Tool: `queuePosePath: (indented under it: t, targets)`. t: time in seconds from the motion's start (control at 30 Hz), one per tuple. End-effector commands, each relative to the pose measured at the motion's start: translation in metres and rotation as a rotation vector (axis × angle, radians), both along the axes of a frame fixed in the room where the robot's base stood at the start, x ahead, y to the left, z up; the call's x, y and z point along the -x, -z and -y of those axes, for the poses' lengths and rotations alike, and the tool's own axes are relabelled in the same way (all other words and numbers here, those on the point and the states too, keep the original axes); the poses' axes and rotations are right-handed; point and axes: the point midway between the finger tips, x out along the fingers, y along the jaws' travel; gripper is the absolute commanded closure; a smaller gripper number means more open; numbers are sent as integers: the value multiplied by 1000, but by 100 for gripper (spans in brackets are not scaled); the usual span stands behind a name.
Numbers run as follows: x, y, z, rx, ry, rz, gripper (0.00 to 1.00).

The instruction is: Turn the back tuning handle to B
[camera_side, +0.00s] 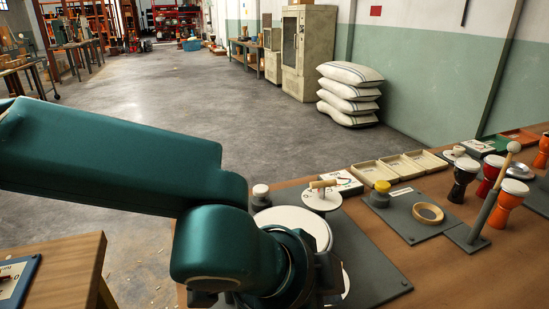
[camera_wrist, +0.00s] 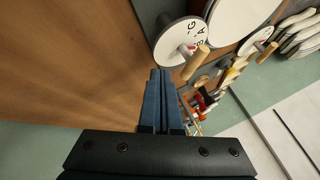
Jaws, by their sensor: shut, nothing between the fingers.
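A white dial (camera_side: 322,199) with a wooden crossbar handle (camera_side: 323,184) stands at the far end of the grey board in the side view. It appears to be the farther dial (camera_wrist: 256,43) in the wrist view, with its handle (camera_wrist: 266,51). A nearer lettered dial (camera_wrist: 178,45) shows G and A and a red mark beside its wooden handle (camera_wrist: 195,62). Its partly hidden disc (camera_side: 346,283) shows by my wrist. A large white drumhead (camera_side: 296,222) lies between. My gripper (camera_wrist: 161,74) is shut and empty, apart from both handles. Its fingertips are hidden in the side view.
A yellow-topped knob (camera_side: 381,187) and a wooden ring (camera_side: 428,212) sit on a grey plate to the right. A grey post (camera_side: 491,205), several goblet drums (camera_side: 507,203) and shallow trays (camera_side: 375,174) stand beyond. The bench front at right is clear.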

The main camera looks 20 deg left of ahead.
Motion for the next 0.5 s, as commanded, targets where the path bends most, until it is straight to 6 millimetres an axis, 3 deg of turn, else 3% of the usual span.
queuePosePath:
  t: [0.2,0.5]
  targets:
    - [-19,-1,-5,-1,0,0,100]
    - [-20,-2,-5,0,1,-1,100]
